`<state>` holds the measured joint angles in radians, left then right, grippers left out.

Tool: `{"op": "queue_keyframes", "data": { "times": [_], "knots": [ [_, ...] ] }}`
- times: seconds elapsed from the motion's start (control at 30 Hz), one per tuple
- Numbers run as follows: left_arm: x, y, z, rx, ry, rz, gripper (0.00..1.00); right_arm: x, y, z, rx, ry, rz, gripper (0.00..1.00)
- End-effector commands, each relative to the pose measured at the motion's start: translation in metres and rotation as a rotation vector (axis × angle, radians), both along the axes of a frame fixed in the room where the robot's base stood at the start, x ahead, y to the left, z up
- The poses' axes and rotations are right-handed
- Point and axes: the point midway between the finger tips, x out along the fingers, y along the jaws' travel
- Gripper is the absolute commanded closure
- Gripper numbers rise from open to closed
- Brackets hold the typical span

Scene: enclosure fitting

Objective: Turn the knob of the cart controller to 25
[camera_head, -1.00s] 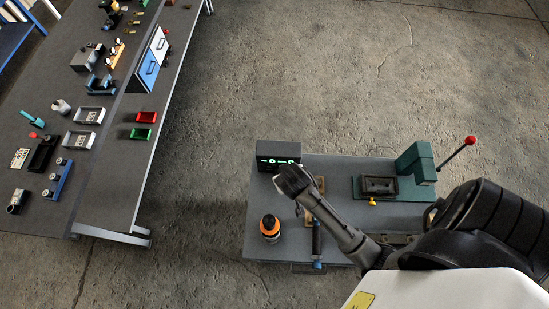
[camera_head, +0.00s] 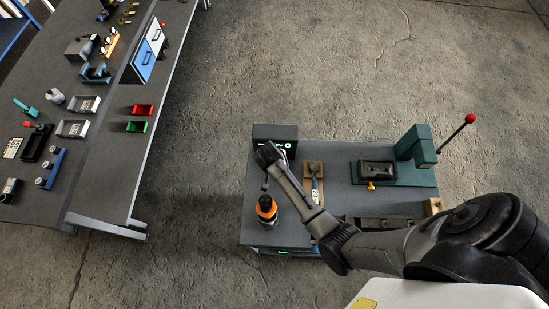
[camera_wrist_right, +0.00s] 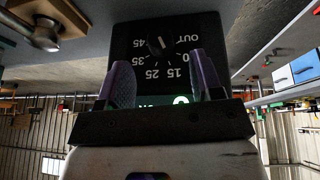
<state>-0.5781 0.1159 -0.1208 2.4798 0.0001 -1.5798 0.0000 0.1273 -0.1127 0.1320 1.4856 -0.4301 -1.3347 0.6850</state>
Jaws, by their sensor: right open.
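The cart controller (camera_head: 286,131) is a dark box at the back left of the grey cart top, partly hidden by my right arm in the head view. In the right wrist view its black dial face (camera_wrist_right: 205,38) appears upside down, with white numbers including 15, 25, 35 and 45, and OUT. A dark round knob (camera_wrist_right: 156,46) sits in the middle with a light mark; I cannot tell the exact setting. My right gripper (camera_wrist_right: 163,82) is open and empty, its two fingers apart in front of the dial's number side. My left gripper is not in view.
A long workbench (camera_head: 110,185) stands left, with open floor between.

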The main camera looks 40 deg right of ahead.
Motion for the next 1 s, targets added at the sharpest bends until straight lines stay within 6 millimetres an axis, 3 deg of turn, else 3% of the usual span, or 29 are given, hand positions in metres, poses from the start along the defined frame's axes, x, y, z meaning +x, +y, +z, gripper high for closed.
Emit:
{"op": "queue_keyframes", "data": {
  "times": [0.2,0.4,0.83,1.0],
  "knots": [
    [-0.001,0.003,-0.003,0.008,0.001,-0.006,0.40,0.007,-0.011,-0.031,-0.001,0.002,0.000,0.40],
    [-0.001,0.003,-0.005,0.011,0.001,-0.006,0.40,0.011,-0.016,-0.045,-0.002,0.000,0.001,0.40],
    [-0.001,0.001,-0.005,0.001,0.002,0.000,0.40,0.012,-0.018,-0.050,0.000,0.000,0.000,0.40],
    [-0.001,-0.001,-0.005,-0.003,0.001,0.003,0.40,0.012,-0.017,-0.050,0.000,0.000,0.000,0.54]
  ]
}}
